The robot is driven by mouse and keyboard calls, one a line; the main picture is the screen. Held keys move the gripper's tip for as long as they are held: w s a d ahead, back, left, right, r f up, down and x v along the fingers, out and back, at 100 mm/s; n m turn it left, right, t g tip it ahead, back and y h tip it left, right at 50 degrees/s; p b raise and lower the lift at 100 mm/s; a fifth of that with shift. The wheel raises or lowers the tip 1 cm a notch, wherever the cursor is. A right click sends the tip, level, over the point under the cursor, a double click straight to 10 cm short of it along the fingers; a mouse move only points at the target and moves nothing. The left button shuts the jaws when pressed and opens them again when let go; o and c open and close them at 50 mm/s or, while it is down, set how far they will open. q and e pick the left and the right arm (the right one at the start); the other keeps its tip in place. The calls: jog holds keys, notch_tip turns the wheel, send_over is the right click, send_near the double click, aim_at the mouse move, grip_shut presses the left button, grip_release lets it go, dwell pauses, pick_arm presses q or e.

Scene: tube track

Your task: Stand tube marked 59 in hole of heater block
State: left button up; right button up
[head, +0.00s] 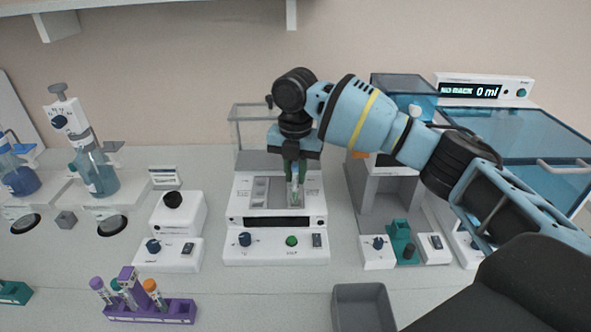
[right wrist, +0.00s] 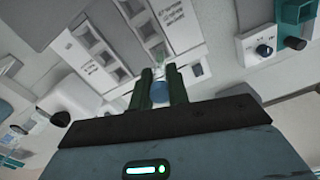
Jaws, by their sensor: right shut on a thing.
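My right gripper (head: 296,178) points down over the top of the white heater block (head: 235,213), right of its middle. It is shut on a small clear tube (head: 295,195), whose lower end reaches close to the block's top. In the right wrist view the tube's blue cap (right wrist: 159,92) sits between the two dark fingers. I cannot tell whether the tube's tip is inside a hole, and its mark cannot be read. The heater block's pale panel with square openings (right wrist: 102,50) shows beyond the fingers in that view. My left gripper is not in view.
A purple rack (head: 150,311) with several capped tubes stands at the front left. A grey open bin (head: 362,308) is at the front. A white knobbed device (head: 178,215) stands left of the heater block. A teal holder (head: 402,240) stands to its right.

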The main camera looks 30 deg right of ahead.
jog(key=shift+f, duration=0.65)
jog(key=shift+f, duration=0.3)
dwell(0.3)
jog(key=o, duration=0.8)
jog(key=shift+o, duration=0.2)
notch_tip(320, 180, up, 8)
jog(key=shift+f, duration=0.1)
dwell(0.4)
dwell(0.5)
